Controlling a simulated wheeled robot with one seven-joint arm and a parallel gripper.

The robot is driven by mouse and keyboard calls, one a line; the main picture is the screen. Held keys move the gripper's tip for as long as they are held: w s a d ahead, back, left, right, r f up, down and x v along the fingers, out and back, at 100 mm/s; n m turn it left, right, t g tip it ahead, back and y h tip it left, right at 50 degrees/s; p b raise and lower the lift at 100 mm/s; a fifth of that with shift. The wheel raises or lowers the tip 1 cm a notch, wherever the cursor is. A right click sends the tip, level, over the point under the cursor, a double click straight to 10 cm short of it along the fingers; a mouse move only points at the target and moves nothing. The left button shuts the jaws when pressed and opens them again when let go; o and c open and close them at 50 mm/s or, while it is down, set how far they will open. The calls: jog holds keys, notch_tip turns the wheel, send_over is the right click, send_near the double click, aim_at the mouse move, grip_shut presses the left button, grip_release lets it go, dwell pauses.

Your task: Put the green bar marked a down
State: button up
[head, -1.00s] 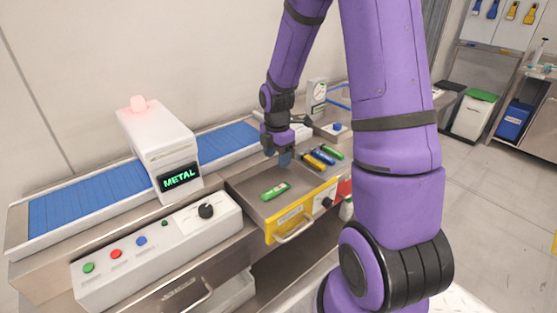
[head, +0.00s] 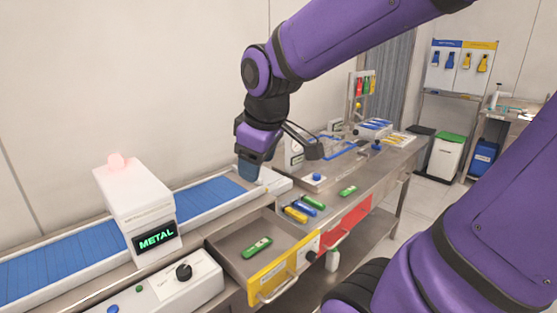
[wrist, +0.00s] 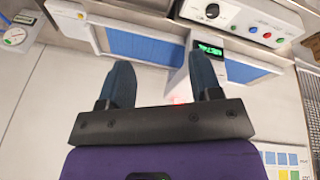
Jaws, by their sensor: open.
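A green bar (head: 257,247) lies alone in the open yellow-fronted drawer (head: 282,273). A second green bar (head: 313,203) lies beside a blue and a yellow bar at the drawer's back right. A third green bar (head: 347,191) lies on the steel worktop farther right. Their markings are too small to read, so I cannot tell which is marked a. My gripper (head: 248,172) is above the far end of the blue conveyor, apart from the bars. In the wrist view my gripper (wrist: 161,65) is open, with nothing between its fingers.
A white detector (head: 135,215) showing METAL with a lit red lamp straddles the conveyor (head: 205,193). A control box (head: 190,285) stands in front. A red drawer front (head: 347,222) is to the right. A scale and blue-handled items are on the worktop behind.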

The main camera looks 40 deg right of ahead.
jog(key=s+a+r+m+t, duration=0.1)
jog(key=s+a+r+m, duration=0.1)
jog(key=s+m, duration=0.3)
jog(key=shift+s+a+r+y, duration=0.25)
jog(key=shift+s+r, duration=0.55)
jog(key=shift+s, duration=1)
